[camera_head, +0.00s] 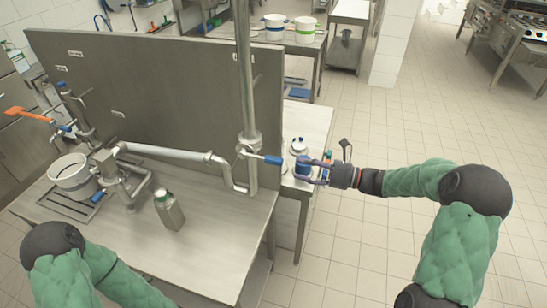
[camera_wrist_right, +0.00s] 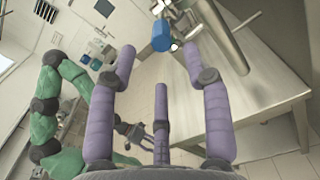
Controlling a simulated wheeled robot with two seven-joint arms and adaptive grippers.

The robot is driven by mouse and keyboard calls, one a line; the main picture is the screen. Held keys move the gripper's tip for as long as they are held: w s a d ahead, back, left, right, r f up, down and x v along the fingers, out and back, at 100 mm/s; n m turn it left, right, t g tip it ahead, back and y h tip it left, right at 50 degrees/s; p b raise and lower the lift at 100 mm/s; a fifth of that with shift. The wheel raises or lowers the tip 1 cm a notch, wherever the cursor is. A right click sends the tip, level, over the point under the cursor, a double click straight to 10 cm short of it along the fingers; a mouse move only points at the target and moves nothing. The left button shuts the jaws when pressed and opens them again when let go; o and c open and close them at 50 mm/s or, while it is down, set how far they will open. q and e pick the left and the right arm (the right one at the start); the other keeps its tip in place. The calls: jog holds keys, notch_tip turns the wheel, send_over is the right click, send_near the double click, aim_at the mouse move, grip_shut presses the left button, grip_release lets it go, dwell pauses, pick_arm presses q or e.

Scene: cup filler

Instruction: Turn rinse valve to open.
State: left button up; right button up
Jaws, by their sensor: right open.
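A valve with a blue-ended lever (camera_head: 273,160) sits on the tall vertical pipe at the right end of the steel bench. The lever points right, roughly level. My right gripper (camera_head: 304,172) is open just right of the blue end, apart from it in the head view. In the right wrist view the blue handle (camera_wrist_right: 161,36) shows ahead between the open fingertips (camera_wrist_right: 158,54), slightly beyond them. I cannot tell whether they touch. My left arm is at lower left in the head view, its gripper out of that picture. A small dark part beside my green arm in the wrist view is unclear.
A white pot (camera_head: 72,176) stands on the bench's left drain, near other blue-handled valves and an orange lever (camera_head: 27,115). A grey bottle (camera_head: 168,210) stands mid-bench. A side table (camera_head: 305,124) with containers lies behind my right gripper.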

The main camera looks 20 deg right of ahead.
aim_at(274, 160)
jog(key=x, duration=1)
jog(key=shift+f, duration=0.15)
grip_shut()
